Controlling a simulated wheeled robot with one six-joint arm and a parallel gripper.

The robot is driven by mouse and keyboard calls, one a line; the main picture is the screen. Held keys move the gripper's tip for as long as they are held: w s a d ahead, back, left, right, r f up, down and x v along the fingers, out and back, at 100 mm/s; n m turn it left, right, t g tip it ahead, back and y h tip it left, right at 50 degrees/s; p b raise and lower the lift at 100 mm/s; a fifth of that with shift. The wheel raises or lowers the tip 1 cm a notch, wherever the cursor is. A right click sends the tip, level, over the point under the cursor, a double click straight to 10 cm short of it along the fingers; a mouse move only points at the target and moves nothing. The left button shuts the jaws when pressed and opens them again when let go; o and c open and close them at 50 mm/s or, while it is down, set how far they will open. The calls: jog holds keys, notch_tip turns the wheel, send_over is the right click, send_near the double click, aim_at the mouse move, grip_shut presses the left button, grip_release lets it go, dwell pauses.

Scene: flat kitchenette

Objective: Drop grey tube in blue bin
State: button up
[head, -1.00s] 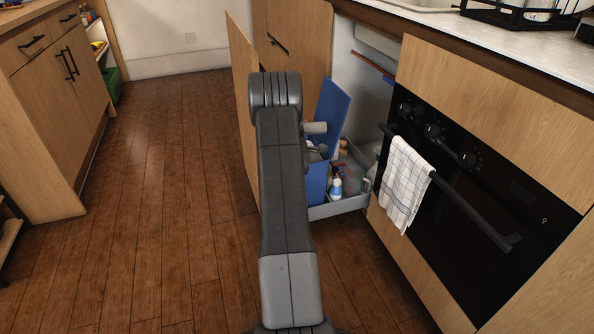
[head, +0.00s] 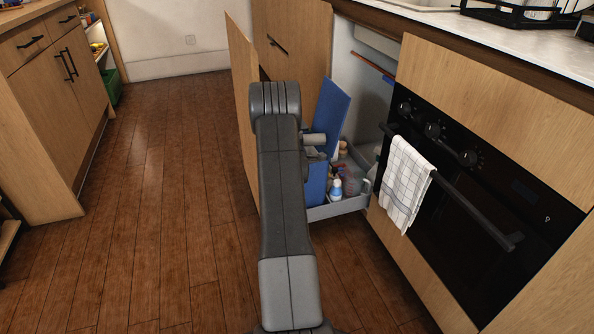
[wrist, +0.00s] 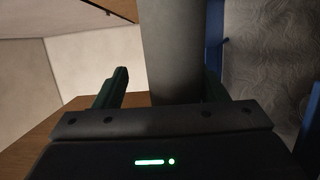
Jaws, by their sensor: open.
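The grey tube (wrist: 172,45) stands between the fingers of my gripper (wrist: 165,84) in the wrist view. The jaws are open, with a gap between the left finger and the tube; contact on the right is unclear. The blue bin (head: 315,186) is in the pulled-out drawer under the counter, its blue lid (head: 331,108) tilted up. In the wrist view a blue edge of the bin (wrist: 214,40) runs just right of the tube. In the head view my gripper is at the bin's top, mostly hidden by my arm, and I cannot make out the tube.
The grey drawer (head: 340,208) also holds several bottles (head: 336,188) right of the bin. An open cabinet door (head: 243,105) stands left of it. The oven (head: 480,190) with a hanging towel (head: 406,185) is to the right. The wooden floor at left is clear.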

jog(key=s+p, duration=0.3)
jog(key=s, duration=1)
jog(key=shift+s+d+p, duration=0.25)
jog(key=shift+s+p, duration=0.1)
jog(key=shift+s, duration=0.05)
